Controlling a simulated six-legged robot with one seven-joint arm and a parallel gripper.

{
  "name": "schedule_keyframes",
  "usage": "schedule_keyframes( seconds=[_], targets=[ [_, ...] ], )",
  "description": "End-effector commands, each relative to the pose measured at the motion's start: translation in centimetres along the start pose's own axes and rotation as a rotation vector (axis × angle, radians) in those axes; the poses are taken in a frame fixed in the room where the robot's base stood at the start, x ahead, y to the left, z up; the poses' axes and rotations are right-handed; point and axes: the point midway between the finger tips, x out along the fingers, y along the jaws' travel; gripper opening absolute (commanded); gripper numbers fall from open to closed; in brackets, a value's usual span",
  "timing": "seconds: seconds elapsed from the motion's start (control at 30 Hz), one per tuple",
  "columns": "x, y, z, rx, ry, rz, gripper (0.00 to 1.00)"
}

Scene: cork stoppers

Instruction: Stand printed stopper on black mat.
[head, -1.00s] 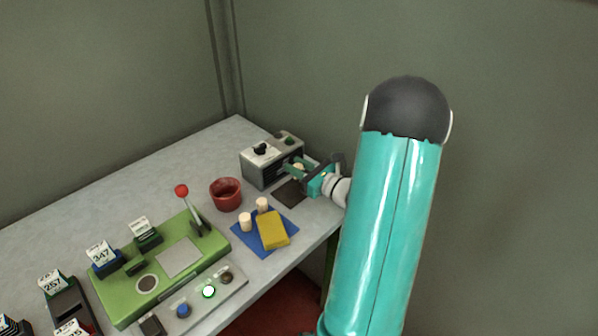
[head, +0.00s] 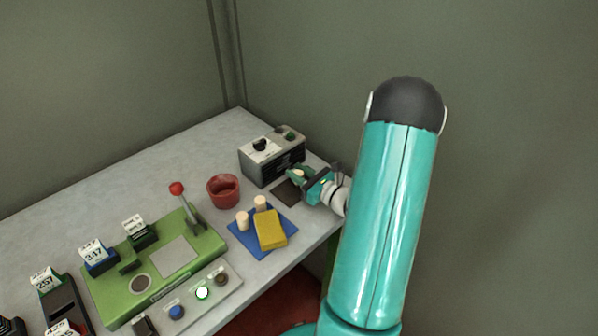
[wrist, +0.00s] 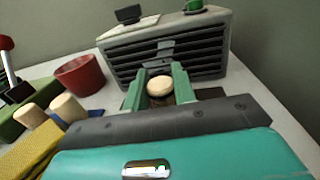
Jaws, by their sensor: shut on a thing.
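My gripper (head: 298,175) is shut on a pale cork stopper (wrist: 160,86), which stands upright between the two green fingers in the wrist view. Its top is bare cream; any print on its side is hidden by the fingers. The black mat (head: 288,192) lies on the table beneath and beside my gripper, in front of the grey vented box. The stopper is over the mat's area, but I cannot tell whether its base touches it. Two other pale stoppers (head: 242,220) stand on a blue mat (head: 250,242) to the left.
The grey vented box (wrist: 165,55) stands close behind my gripper. A red bowl (head: 223,191) is to the left. A yellow block (head: 270,229) lies on the blue mat. A green machine (head: 150,275) with a red-knobbed lever and a button panel (head: 200,300) fill the table's left.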

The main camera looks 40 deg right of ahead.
Motion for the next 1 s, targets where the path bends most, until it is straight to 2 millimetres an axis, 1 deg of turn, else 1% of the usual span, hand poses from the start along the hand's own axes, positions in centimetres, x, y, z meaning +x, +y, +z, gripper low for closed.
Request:
schedule_keyframes(
  seconds=[0.17, 0.2, 0.27, 0.3, 0.57, 0.67, 0.7, 0.77, 0.87, 1.0],
  targets=[
    [0.0, 0.0, -0.3, 0.001, 0.001, -0.001, 0.02],
    [0.0, 0.0, -0.3, 0.000, 0.001, -0.001, 0.28],
    [0.0, 0.0, -0.3, 0.000, 0.000, -0.001, 0.40],
    [0.0, 0.0, -0.3, 0.000, 0.000, -0.001, 0.48],
    [0.1, -0.1, -0.3, 0.000, 0.000, 0.000, 0.48],
    [0.1, -0.1, 0.0, -0.001, 0.000, 0.000, 0.48],
    [-0.2, -0.2, 0.1, -0.001, 0.000, -0.001, 0.48],
    [-0.9, -0.2, 0.0, 0.000, 0.001, -0.002, 0.48],
    [-2.7, -0.2, 0.0, 0.001, 0.001, -0.004, 0.48],
    [-5.8, -0.2, 0.0, 0.000, 0.002, -0.005, 0.48]
  ],
)
